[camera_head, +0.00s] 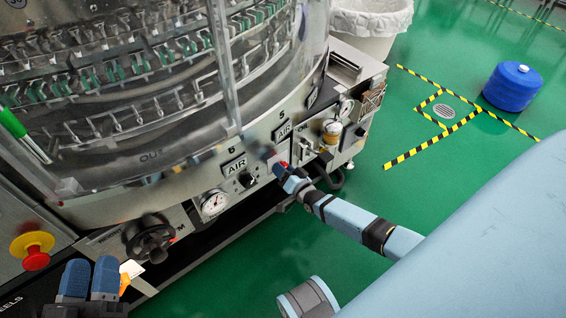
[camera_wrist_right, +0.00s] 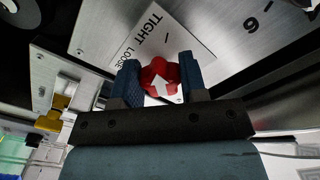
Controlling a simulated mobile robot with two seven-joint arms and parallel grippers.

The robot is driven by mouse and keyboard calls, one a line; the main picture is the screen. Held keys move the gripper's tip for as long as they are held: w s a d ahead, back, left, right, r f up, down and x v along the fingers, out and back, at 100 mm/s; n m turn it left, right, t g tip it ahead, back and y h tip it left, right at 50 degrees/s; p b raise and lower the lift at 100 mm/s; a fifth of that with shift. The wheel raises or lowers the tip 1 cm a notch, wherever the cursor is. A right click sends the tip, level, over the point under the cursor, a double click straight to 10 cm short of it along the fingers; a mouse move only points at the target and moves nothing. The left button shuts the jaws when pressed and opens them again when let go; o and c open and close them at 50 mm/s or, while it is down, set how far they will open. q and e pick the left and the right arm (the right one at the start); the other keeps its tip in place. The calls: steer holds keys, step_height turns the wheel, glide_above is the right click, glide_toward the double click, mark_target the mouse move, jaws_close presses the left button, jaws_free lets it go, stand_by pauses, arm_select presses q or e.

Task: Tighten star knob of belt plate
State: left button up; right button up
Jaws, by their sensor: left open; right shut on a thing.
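The red star knob (camera_wrist_right: 158,76) with a white arrow sits between the two blue fingers of my right gripper (camera_wrist_right: 160,82) in the right wrist view. The fingers are shut on its sides. A label (camera_wrist_right: 150,32) reading TIGHT and LOOSE is behind the knob on the metal plate (camera_wrist_right: 208,14). In the head view my right gripper (camera_head: 281,171) is at the machine's lower front panel, and only a little red of the knob shows. My left gripper (camera_head: 89,279) is open and empty at the lower left.
A pressure gauge (camera_head: 214,204) and a black handwheel (camera_head: 151,240) are on the machine's front. A red emergency button (camera_head: 36,260) is at the left. A white bin (camera_head: 370,22) and a blue container (camera_head: 513,86) stand on the green floor, which is mostly clear.

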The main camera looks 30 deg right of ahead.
arm_select(q)
steer(key=shift+f, duration=0.25)
arm_select(e)
steer(key=shift+m, duration=2)
steer(key=shift+a, duration=0.1)
arm_select(q)
steer(key=shift+f, duration=0.1)
arm_select(e)
steer(key=o, duration=0.9)
steer(key=shift+o, duration=0.2)
steer(key=shift+s, duration=0.1)
arm_select(q)
steer(key=shift+w+a+f+g+y+p, duration=0.1)
steer(key=shift+a+f+g+y+p, duration=0.55)
steer(key=shift+p, duration=1.05)
arm_select(e)
steer(key=s+d, duration=0.1)
steer(key=s, duration=1.2)
steer(key=shift+s, duration=0.3)
